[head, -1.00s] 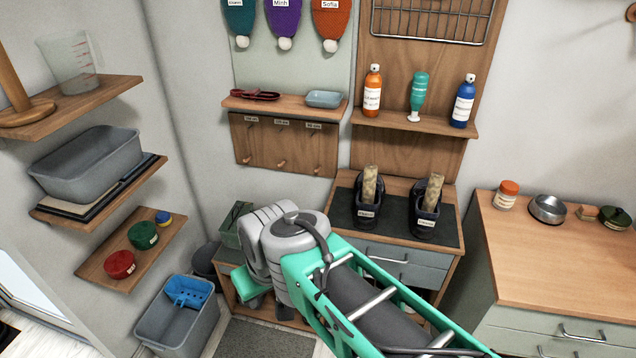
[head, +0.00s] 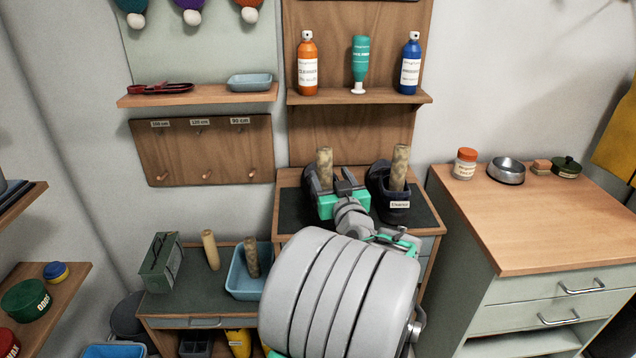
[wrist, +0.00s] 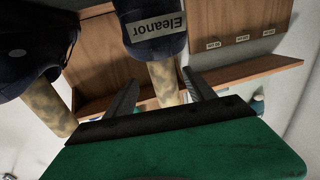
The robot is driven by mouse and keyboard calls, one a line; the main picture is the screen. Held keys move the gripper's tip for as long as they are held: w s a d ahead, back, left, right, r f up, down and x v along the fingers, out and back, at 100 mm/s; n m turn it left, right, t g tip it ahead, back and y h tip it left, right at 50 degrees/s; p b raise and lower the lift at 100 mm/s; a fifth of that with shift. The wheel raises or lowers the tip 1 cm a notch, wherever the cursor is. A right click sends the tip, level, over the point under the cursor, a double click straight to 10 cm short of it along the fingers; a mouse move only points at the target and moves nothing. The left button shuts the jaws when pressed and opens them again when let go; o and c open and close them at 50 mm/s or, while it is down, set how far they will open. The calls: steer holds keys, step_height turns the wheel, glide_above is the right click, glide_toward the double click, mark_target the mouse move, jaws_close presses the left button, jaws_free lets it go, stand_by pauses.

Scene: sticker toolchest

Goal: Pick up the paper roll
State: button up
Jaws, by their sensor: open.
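A mottled tan roll (head: 323,166) stands upright in the left dark boot on the cabinet. A similar roll (head: 399,168) stands in the right boot (head: 392,206). My gripper (head: 347,178) is open in front of the left boot, overlapping it in the head view. In the wrist view, a mottled roll (wrist: 163,82) in the boot labelled Eleanor (wrist: 155,30) shows between the open fingers (wrist: 161,80), apparently without contact. The other roll (wrist: 50,108) is outside them. I cannot tell which is paper.
A blue tray (head: 240,283) and a green box (head: 161,262) are on the low bench. Several bottles stand on a wall shelf (head: 365,97) above the boots. The right counter (head: 520,220) has a jar, bowl and small items at its back, with a clear front.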

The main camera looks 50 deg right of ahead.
steer(key=x, duration=0.4)
steer(key=p+x, duration=0.1)
steer(key=x, duration=0.1)
steer(key=shift+w, duration=0.55)
steer(key=shift+a, duration=0.1)
steer(key=shift+s, duration=0.1)
steer(key=shift+c, duration=0.2)
jaws_close()
